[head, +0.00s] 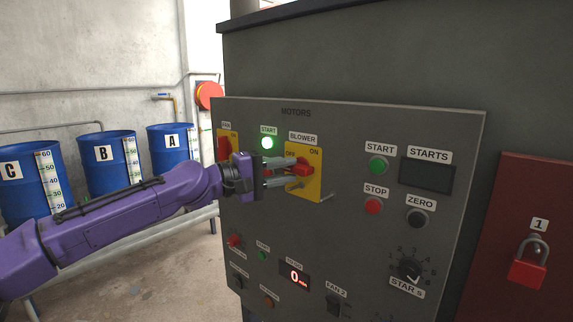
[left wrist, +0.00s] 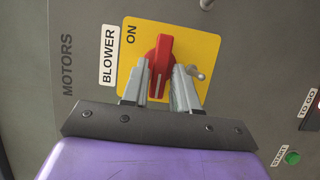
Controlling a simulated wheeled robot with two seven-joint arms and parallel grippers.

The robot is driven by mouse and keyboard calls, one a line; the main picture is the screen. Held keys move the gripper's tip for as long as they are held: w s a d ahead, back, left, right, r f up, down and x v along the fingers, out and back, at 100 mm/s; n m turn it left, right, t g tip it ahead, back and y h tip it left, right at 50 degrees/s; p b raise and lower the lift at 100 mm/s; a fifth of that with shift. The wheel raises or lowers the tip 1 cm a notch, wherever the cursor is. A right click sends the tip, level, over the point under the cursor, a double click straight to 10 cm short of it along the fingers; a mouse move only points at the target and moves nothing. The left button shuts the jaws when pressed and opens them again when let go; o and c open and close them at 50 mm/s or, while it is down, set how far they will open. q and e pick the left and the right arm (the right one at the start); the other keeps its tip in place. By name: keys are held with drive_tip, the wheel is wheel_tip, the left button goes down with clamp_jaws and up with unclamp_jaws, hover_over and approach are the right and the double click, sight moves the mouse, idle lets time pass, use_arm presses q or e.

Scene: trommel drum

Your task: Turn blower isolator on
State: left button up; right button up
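The blower isolator is a red rotary handle (head: 303,169) on a yellow plate (head: 317,188) marked OFF at the upper left and ON at the upper right. The handle lies roughly horizontal in the head view. My left gripper (head: 292,181) reaches it from the left. The ON label shows there; OFF is hidden. My right gripper is not in view.
The grey MOTORS panel (head: 340,121) also carries a fan isolator (head: 223,148), a lit green START lamp (head: 267,143), buttons and knobs. A small metal lever (left wrist: 195,72) is beside the right finger. A red padlock (head: 528,272) hangs on the right. Blue drums (head: 110,165) stand left.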

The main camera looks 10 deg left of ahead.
use_arm(q)
drive_tip(key=shift+w+d, duration=0.25)
drive_tip(key=shift+d, duration=0.1)
clamp_jaws()
